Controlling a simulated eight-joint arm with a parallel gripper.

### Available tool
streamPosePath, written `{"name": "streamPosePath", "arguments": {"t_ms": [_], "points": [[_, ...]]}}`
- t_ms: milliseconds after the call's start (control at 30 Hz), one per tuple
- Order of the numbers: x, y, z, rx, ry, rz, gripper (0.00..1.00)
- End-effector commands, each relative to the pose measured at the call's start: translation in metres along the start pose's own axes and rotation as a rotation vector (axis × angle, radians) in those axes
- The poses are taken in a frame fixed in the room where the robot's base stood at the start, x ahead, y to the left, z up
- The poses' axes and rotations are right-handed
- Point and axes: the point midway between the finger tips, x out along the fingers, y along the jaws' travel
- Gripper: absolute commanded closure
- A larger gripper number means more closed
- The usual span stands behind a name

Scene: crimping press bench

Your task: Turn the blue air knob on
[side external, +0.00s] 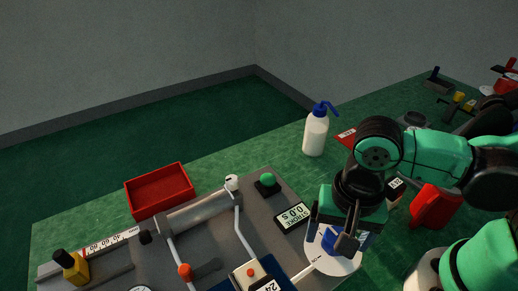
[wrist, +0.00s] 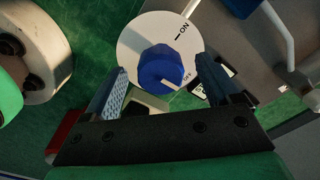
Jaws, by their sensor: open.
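The blue air knob (wrist: 161,66) sits at the middle of a round white dial plate (wrist: 138,28). The plate carries an "ON" mark and a second mark, partly hidden, near the knob's lower right. A pale pointer line on the knob is turned toward that lower-right mark, away from "ON". My gripper (wrist: 160,82) is open, with one finger on each side of the knob and gaps showing between. In the side external view my gripper (side external: 335,232) points down over the white plate (side external: 345,263), and the knob (side external: 331,240) shows partly behind a finger.
A grey press bed (side external: 215,238) with white levers stands left of the dial. A stroke display (side external: 293,216) and a green button (side external: 267,181) are close by. A red tray (side external: 159,189), a white bottle (side external: 315,134) and a red container (side external: 433,207) stand around on the green bench.

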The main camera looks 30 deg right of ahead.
Motion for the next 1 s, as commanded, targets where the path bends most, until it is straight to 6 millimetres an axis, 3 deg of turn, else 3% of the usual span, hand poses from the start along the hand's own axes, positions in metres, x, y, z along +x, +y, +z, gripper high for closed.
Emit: {"name": "streamPosePath", "arguments": {"t_ms": [33, 300, 333, 667, 1000], "points": [[-0.0001, 0.0, 0.0, 0.0, 0.0, 0.0, 0.18], [-0.0002, 0.0, 0.0, 0.0, 0.0, 0.0, 0.94], [-0.0002, 0.0, 0.0, 0.0, 0.0, 0.0, 1.0], [-0.0001, 0.0002, 0.0, -0.05, 0.0, 0.002, 1.0], [0.0002, 0.0001, 0.0, -0.289, -0.001, 0.001, 1.0]]}}
